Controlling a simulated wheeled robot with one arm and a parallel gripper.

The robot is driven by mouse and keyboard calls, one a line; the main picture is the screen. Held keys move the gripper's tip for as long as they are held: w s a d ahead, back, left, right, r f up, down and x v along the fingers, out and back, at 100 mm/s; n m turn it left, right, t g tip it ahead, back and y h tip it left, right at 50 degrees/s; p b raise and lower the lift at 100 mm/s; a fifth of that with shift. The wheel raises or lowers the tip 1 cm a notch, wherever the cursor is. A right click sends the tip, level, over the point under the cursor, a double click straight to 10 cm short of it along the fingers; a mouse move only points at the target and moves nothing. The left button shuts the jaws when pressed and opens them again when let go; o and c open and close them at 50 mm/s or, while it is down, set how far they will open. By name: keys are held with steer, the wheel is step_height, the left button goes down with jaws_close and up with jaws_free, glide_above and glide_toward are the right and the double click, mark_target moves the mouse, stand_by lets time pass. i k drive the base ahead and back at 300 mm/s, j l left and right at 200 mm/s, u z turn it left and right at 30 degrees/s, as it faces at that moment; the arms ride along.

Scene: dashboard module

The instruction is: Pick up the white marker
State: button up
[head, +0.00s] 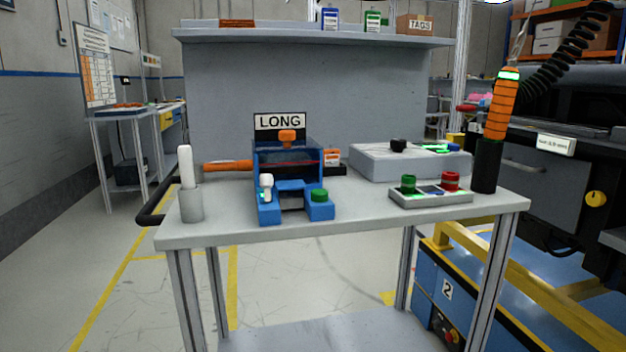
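A white marker (185,165) stands upright at the left end of the workbench. Its lower end sits in a short grey cylindrical holder (189,205), which hides that part.
A grey bench top (365,216) carries a blue fixture (293,172) with a "LONG" sign, right of the marker. An orange bar (228,166) lies behind. A button box (430,197), a grey case (370,160) and an orange tool (502,105) in a black holder stand right. A black handle (151,203) juts out left.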

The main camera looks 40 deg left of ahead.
mark_target(184, 151)
steer(key=u, duration=2.45)
